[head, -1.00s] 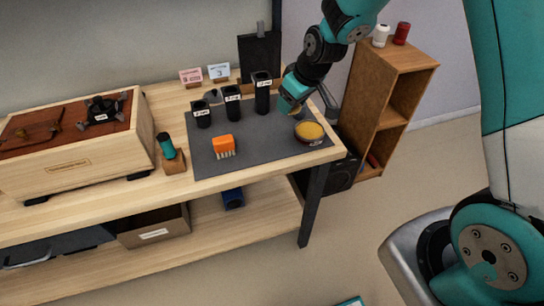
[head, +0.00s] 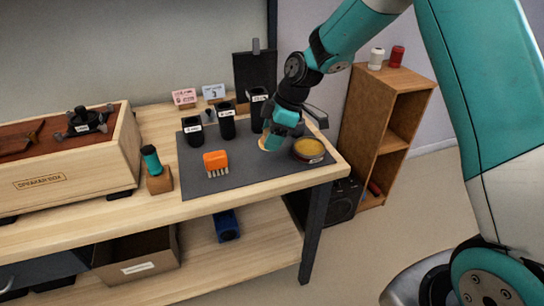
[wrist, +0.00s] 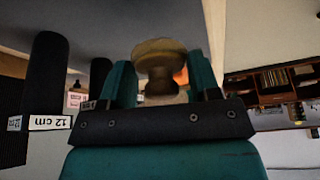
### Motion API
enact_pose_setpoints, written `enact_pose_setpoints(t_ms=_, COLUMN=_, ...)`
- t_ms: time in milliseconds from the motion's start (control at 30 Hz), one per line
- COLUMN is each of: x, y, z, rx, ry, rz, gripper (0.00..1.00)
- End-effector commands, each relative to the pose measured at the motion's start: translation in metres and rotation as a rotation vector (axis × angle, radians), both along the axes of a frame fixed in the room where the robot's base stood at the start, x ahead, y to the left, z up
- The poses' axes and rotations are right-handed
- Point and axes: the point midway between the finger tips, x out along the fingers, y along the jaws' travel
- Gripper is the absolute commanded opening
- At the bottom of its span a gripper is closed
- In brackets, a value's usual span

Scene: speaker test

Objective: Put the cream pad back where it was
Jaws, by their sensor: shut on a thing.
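My gripper (head: 276,138) is over the grey mat on the bench, between an orange brush and a round tin of yellow stuff (head: 309,149). It is shut on the cream pad (head: 268,144), which shows as a pale round edge below the fingers. In the wrist view the pad (wrist: 160,47) is a tan disc on a short knob-like stem, between the two teal fingers (wrist: 160,84). The cream pad appears at or just above the mat; I cannot tell whether it touches.
On the grey mat (head: 245,173) stand the orange brush (head: 215,158) and three black cylinders, one of them (head: 226,124) in the middle. A green-topped tool (head: 151,160) sits in a wooden block left of the mat. The speaker box (head: 70,165) is far left. Mat's front is clear.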

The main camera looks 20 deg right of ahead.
Motion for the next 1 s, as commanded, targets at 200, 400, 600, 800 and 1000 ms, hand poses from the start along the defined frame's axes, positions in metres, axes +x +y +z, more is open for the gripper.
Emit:
enact_pose_setpoints(t_ms=200, x=0.000, y=0.000, z=-0.026, rx=0.000, ry=0.000, rz=0.000, gripper=0.31)
enact_pose_setpoints(t_ms=400, x=-0.001, y=0.000, z=-0.048, rx=-0.001, ry=0.004, rz=-0.001, gripper=0.31)
enact_pose_setpoints(t_ms=600, x=0.000, y=0.000, z=-0.069, rx=0.000, ry=0.000, rz=0.000, gripper=0.31)
enact_pose_setpoints(t_ms=800, x=0.000, y=0.000, z=-0.069, rx=0.000, ry=-0.001, rz=0.000, gripper=0.31)
enact_pose_setpoints(t_ms=1000, x=0.000, y=0.000, z=-0.071, rx=0.000, ry=-0.001, rz=0.000, gripper=0.82)
